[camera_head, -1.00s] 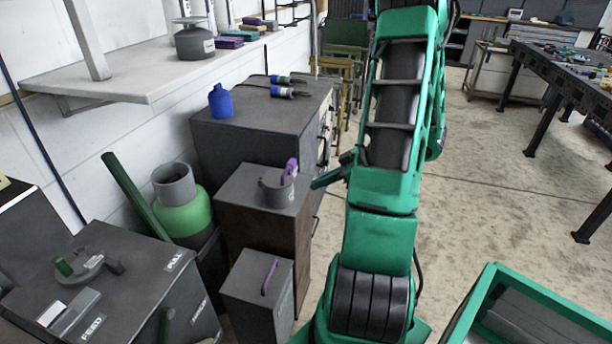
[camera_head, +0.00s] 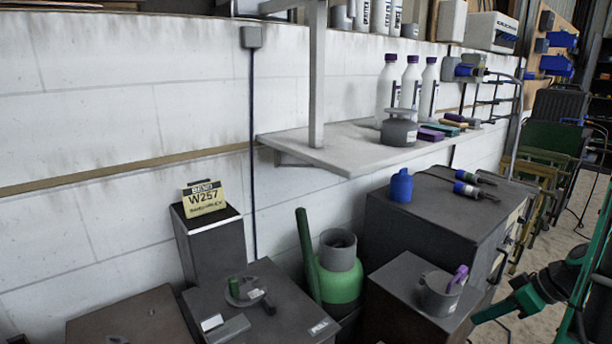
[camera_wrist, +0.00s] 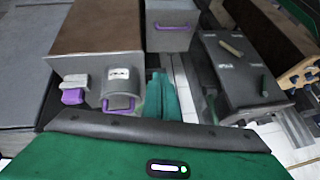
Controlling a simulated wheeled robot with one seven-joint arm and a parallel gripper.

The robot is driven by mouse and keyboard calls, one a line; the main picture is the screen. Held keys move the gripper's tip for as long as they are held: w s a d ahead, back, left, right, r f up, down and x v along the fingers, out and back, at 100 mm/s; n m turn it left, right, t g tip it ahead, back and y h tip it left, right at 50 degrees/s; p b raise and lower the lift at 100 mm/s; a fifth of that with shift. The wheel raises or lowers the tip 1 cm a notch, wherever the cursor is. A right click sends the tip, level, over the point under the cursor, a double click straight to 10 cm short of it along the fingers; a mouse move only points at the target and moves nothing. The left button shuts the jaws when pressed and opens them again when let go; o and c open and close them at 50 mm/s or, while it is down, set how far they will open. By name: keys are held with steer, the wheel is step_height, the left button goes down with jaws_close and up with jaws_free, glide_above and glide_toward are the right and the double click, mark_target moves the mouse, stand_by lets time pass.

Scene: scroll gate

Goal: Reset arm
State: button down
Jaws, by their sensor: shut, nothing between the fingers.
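My green gripper (camera_head: 488,313) reaches in from the right edge of the head view, pointing left. It appears just right of the dark box that carries the grey cup, with nothing seen held. In the wrist view my green fingertips (camera_wrist: 161,97) are close together, shut and empty. Part of my green arm shows at the right edge of the head view; the rest is out of frame.
A dark box (camera_head: 398,318) carries a grey cup (camera_head: 438,295) with a purple handle. A larger cabinet (camera_head: 430,225), a green bottle (camera_head: 340,285) and a wall shelf (camera_head: 345,158) stand nearby. Bare floor (camera_head: 535,325) shows at the lower right.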

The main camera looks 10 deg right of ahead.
steer(key=s+a+r+m+g+h, duration=0.2)
steer(key=s+a+r+m, duration=0.3)
steer(key=s+r, duration=0.1)
steer(key=s+a+r+m+g+h, duration=0.2)
steer(key=s+a+r+m, duration=0.3)
steer(key=s, duration=0.4)
steer(key=shift+a+r+m+g, duration=0.25)
steer(key=shift+r+m+g, duration=0.05)
steer(key=shift+r+g, duration=0.2)
steer(key=shift+s, duration=0.1)
